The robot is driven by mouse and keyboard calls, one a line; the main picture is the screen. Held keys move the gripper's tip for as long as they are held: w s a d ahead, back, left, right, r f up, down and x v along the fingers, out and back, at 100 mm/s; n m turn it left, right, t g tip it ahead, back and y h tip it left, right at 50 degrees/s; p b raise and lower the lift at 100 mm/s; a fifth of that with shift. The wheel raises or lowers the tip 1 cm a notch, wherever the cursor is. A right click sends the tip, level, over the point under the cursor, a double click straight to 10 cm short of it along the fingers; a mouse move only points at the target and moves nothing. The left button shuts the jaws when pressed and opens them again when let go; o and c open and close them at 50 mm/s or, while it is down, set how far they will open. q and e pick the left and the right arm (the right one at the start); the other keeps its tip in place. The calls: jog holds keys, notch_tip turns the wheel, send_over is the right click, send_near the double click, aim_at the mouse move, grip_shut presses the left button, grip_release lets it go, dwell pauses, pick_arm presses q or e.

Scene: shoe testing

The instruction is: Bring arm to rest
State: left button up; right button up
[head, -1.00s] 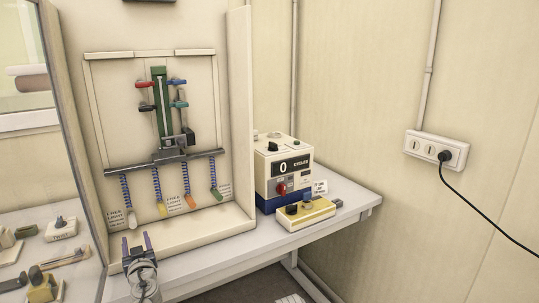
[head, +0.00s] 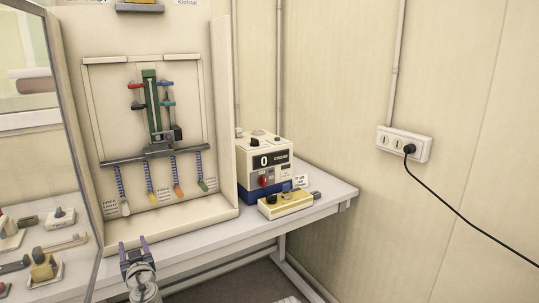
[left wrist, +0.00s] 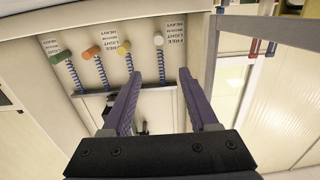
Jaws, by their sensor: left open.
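My left gripper (head: 135,253) is at the bottom of the head view, in front of the test cabinet's lower ledge. Its two purple fingers are apart with nothing between them. It also shows in the left wrist view (left wrist: 162,85), open and empty, with the cabinet's springs beyond it. My right gripper is in neither view.
The cabinet (head: 215,100) holds a green upright mechanism (head: 152,105) and several springs with coloured ends. A counter box (head: 265,165) reading 0 and a yellow control box (head: 286,203) stand right of it on the table (head: 325,197). A plugged socket (head: 404,144) is on the wall.

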pick_arm(q)
jog(key=s+d+f+m+g+h+p, duration=0.25)
jog(key=s+d+f+g, duration=0.2)
jog(key=d, duration=0.45)
jog(key=s+d+f+m+g+h+p, duration=0.1)
jog(key=s+d+f+g+p, duration=0.35)
jog(key=d, duration=0.45)
jog(key=s+d+f+m+g+h+p, duration=0.1)
jog(key=s+d+m+g+h, duration=0.1)
jog(key=s+d, duration=0.4)
jog(key=s+d+f+m+g+h+p, duration=0.1)
jog(key=s+d+f+m+g+h, duration=0.1)
jog(key=d, duration=0.7)
jog(key=s+m+g+h, duration=0.1)
jog(key=s+m+g, duration=0.1)
jog(key=s+m, duration=0.1)
jog(key=shift+s+d+f, duration=0.15)
jog(key=shift+s+f, duration=0.1)
jog(key=shift+s, duration=0.45)
